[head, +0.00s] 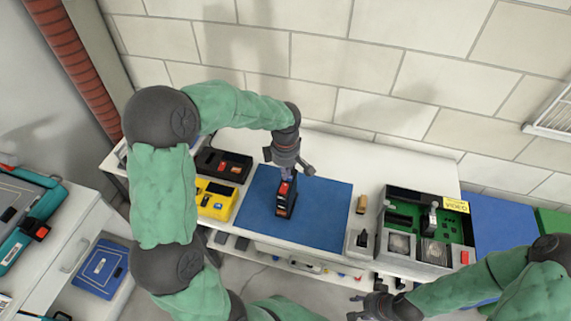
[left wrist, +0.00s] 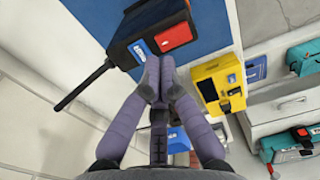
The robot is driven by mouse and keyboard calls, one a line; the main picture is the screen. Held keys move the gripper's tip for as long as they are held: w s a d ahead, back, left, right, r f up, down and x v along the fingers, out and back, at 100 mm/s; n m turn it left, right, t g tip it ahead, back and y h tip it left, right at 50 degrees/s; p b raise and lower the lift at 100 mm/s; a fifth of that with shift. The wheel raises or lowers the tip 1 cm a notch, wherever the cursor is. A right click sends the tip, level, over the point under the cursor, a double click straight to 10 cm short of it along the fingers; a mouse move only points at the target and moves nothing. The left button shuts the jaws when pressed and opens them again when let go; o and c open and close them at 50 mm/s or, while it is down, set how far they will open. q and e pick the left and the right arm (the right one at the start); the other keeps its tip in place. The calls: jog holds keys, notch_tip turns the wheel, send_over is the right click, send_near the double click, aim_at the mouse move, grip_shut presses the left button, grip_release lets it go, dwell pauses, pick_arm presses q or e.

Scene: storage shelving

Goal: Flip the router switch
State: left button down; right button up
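The router (head: 284,205) is a small black box with a red switch, on the blue mat (head: 325,208) on the white workbench. In the left wrist view the router (left wrist: 135,42) shows its large red switch (left wrist: 172,36), a blue label and a black antenna. My left gripper (head: 287,175) is just above the router's far end. In the left wrist view its fingertips (left wrist: 158,72) are together with nothing visible between them, close to the router's edge by the switch. Contact cannot be told. My right gripper (head: 354,306) is apart from the bench, low in the head view, fingers spread and empty.
A yellow device (head: 214,200) and a black device with red parts (head: 223,166) lie left of the mat. A grey case with a green circuit board (head: 455,222) stands on the right. The mat right of the router is clear. A wall runs behind the bench.

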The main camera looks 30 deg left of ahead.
aim_at(285, 184)
pick_arm(q)
jog(key=shift+f+b, duration=0.3)
jog(key=shift+f, duration=1.35)
jog(key=shift+f, duration=0.1)
jog(key=shift+f+b, duration=0.25)
jog(key=shift+b, duration=0.15)
jog(key=shift+s+r, duration=0.1)
jog(key=shift+s+d+r, duration=0.15)
jog(key=shift+s+r, duration=0.15)
jog(key=shift+s, duration=0.25)
